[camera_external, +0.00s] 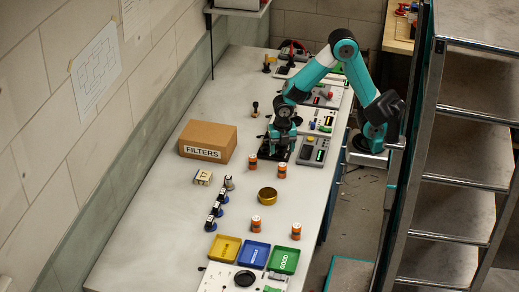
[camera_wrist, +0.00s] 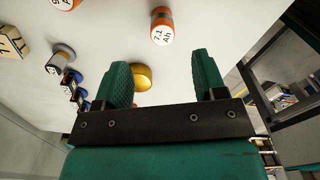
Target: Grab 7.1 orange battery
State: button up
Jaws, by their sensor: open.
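The 7.1 orange battery (camera_wrist: 161,25) is an orange cylinder with a white end marked "7.1 Ah", upright at the top middle of the wrist view. By its position it matches the orange battery (camera_external: 282,171) just nearer the camera than my gripper in the external view. My gripper (camera_wrist: 161,68) is open, with nothing between its two green fingers. The battery appears beyond the fingertips, apart from them. In the external view my gripper (camera_external: 279,153) is low over the bench, between the dark devices and the batteries; its fingers are hard to make out there.
Another orange battery (camera_external: 252,161) stands close on the left; two more stand nearer the trays. A gold bowl (camera_external: 267,195) is just in front. The FILTERS box (camera_external: 207,142) and blue-based parts (camera_external: 215,211) are left. Yellow, blue and green trays (camera_external: 284,260) lie at the front.

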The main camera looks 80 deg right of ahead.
aim_at(282, 171)
notch_tip(282, 171, down, 6)
jog(key=shift+r, duration=0.1)
jog(key=shift+s+a+f, duration=0.1)
jog(key=shift+f, duration=1.3)
jog(key=shift+s+f, duration=0.1)
jog(key=shift+f, duration=1.25)
jog(key=shift+c, duration=0.4)
jog(key=c, duration=1)
